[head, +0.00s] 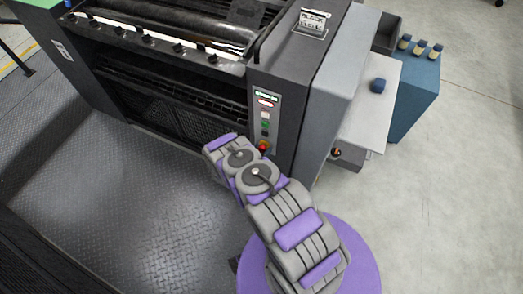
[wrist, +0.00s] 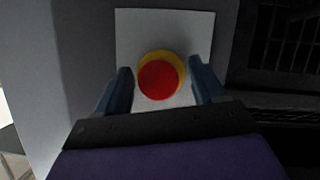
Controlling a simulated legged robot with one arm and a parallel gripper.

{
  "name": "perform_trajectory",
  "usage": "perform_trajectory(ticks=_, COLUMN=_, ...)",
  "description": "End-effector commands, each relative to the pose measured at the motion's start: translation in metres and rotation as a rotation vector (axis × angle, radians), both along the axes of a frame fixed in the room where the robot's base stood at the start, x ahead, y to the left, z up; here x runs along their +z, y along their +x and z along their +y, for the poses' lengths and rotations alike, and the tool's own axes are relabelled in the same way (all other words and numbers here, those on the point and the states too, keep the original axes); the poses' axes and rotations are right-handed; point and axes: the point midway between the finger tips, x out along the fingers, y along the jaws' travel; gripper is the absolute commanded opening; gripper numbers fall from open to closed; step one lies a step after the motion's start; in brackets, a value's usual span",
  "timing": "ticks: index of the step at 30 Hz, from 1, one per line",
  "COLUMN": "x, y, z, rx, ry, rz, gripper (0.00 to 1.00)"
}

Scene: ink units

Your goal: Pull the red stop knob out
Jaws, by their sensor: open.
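The red stop knob (wrist: 158,81) sits in a yellow collar (wrist: 180,62) on a pale square plate (wrist: 130,30) in the wrist view. In the head view the knob (head: 263,146) shows low on the machine's dark control column (head: 281,75), close beside my arm. My gripper (wrist: 161,68) is open, with one blue-grey finger on each side of the knob. Gaps show between the fingers and the knob. The depth of the fingertips along the knob is hard to tell. In the head view my arm hides the fingers.
A green button (head: 265,124) and small labelled displays (head: 266,95) sit above the knob. A grey shelf (head: 375,100) with a blue object (head: 378,85) and a blue cabinet (head: 416,95) stand to the right. Metal tread flooring (head: 140,200) lies left of my arm.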

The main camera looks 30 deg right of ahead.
Motion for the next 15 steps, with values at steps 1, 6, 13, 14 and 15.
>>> perform_trajectory(ticks=1, x=-0.0007, y=0.0008, z=-0.0015, rx=0.000, ry=0.001, rz=-0.001, gripper=0.69)
perform_trajectory(ticks=6, x=-0.0004, y=0.0016, z=-0.0022, rx=0.000, ry=0.000, rz=-0.001, gripper=0.69)
perform_trajectory(ticks=13, x=-0.0003, y=0.0017, z=-0.0020, rx=0.000, ry=0.000, rz=-0.001, gripper=0.57)
perform_trajectory(ticks=14, x=-0.0003, y=0.0017, z=-0.0020, rx=0.000, ry=0.000, rz=-0.001, gripper=0.54)
perform_trajectory(ticks=15, x=-0.0003, y=0.0017, z=-0.0020, rx=0.000, ry=0.000, rz=-0.001, gripper=0.50)
